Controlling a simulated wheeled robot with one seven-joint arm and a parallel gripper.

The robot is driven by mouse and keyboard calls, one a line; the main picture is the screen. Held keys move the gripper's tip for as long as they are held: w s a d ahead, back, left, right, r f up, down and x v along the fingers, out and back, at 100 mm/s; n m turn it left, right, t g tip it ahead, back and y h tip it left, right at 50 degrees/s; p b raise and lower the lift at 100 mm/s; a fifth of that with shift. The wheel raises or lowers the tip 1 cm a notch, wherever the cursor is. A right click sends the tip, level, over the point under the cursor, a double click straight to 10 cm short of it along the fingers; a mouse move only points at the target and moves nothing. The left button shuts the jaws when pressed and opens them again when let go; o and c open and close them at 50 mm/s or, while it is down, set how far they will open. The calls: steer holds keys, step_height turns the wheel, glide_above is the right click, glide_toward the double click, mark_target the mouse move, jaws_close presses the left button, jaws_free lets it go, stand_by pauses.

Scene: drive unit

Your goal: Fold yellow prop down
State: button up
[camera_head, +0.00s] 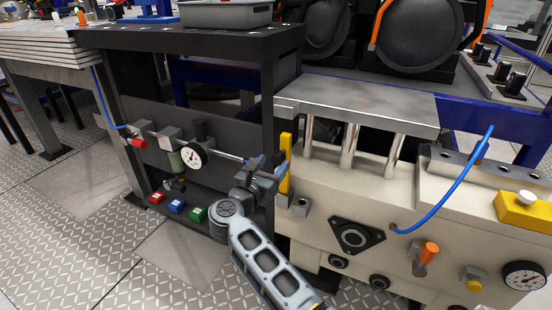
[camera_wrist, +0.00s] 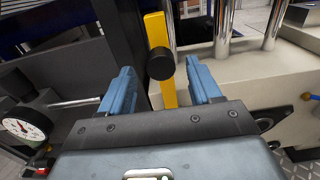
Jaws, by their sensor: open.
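The yellow prop (camera_head: 286,166) is a narrow flat bar standing upright at the left end of the cream machine body, beside the dark frame post. In the wrist view the yellow prop (camera_wrist: 154,28) has a round black knob (camera_wrist: 160,64) on its near face. My gripper (camera_head: 270,167) is just left of the prop in the head view. In the wrist view the blue fingers of my gripper (camera_wrist: 160,78) are open, one on each side of the prop and knob. I see gaps on both sides. The lower end of the prop is partly hidden behind my gripper.
A metal plate (camera_head: 365,104) on shiny posts sits above the cream body (camera_head: 325,195), right of the prop. A dark frame (camera_head: 190,40) stands left, with a gauge (camera_head: 193,155) and coloured buttons (camera_head: 176,206). A blue hose (camera_head: 452,190) curves over the right side.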

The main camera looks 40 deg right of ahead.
mark_target(276, 161)
steer(key=shift+x, duration=2.55)
steer(key=shift+c, duration=0.4)
jaws_close()
